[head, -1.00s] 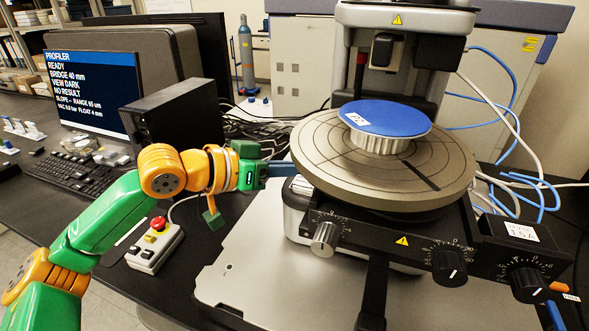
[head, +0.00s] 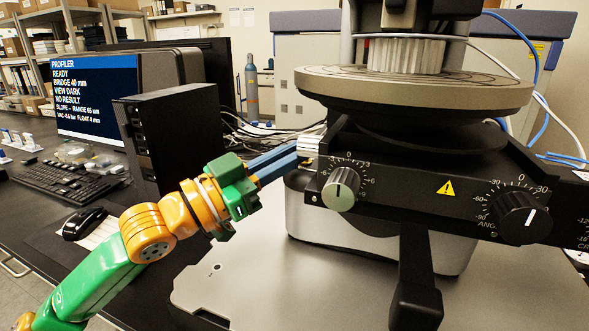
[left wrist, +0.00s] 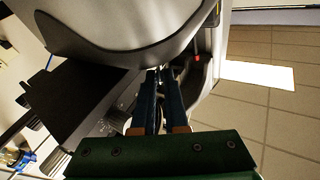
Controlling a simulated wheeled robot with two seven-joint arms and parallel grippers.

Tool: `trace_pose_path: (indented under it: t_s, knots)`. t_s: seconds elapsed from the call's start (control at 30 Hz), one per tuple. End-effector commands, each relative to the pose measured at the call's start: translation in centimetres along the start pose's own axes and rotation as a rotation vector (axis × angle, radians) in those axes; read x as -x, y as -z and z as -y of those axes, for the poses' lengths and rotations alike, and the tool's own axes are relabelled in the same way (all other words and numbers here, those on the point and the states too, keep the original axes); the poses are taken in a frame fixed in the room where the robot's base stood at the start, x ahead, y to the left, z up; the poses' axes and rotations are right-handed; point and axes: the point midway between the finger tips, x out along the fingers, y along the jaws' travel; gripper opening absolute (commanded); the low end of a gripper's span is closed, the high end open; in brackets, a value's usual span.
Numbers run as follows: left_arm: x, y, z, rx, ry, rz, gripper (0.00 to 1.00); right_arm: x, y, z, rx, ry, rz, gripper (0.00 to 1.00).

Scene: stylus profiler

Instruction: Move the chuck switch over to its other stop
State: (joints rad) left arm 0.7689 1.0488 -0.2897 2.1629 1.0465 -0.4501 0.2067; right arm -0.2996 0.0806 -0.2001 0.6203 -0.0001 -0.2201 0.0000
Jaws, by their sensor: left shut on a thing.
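My left gripper (head: 298,157) reaches in from the left, with its blue fingers at the left end of the profiler's black front bar (head: 400,185). The fingers are together, shut on what I take to be the chuck switch, which the fingertips hide. In the left wrist view the two dark fingers (left wrist: 160,78) lie close together, with their tips under the edge of the machine. I cannot make out the switch lever or which stop it is at. The round chuck stage (head: 400,88) is above and right of the gripper. My right gripper is not in view.
A silver knob (head: 341,188) sits just right of the fingertips, and a black knob (head: 522,217) further right. A black computer box (head: 170,140) and the monitor (head: 97,95) stand at left. The monitor reads READY, with VAC apparently -0.6 bar.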

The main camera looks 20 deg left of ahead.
Motion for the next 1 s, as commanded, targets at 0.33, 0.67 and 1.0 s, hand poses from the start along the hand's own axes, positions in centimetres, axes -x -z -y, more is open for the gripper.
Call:
trace_pose_path:
  t_s: [0.33, 0.67, 1.0]
  knots:
    - [0.20, 0.08, -0.02, -0.051, 0.005, -0.079, 0.00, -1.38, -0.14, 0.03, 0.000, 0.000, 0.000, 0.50]
    - [0.19, 0.24, -0.01, -0.056, 0.005, -0.088, 0.00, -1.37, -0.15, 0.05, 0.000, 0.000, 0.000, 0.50]
    - [0.19, 0.10, -0.04, -0.054, 0.004, -0.083, 0.41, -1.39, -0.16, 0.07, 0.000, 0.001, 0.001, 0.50]
